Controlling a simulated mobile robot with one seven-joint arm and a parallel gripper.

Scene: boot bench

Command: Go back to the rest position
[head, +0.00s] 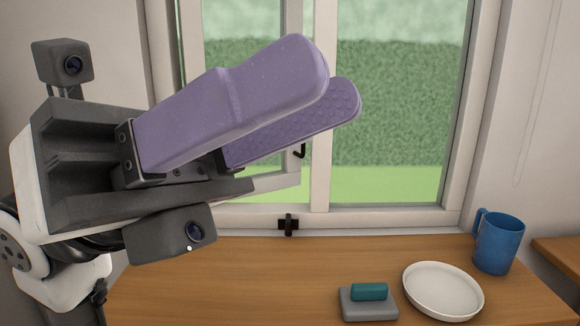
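My gripper (326,90) is raised on the left of the head view, in front of the window and above the wooden bench top (260,275). Its two long purple fingers point up and to the right. They stand apart, and the ridged inner face of the far finger shows. I see nothing held between them. The near finger covers part of the gap.
A grey block with a teal piece on top (369,292) sits on the bench. A white plate (443,290) lies right of it, with a blue mug (498,243) behind. The window (385,210) has a dark catch (288,224) low on its frame. The bench's left-middle part is clear.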

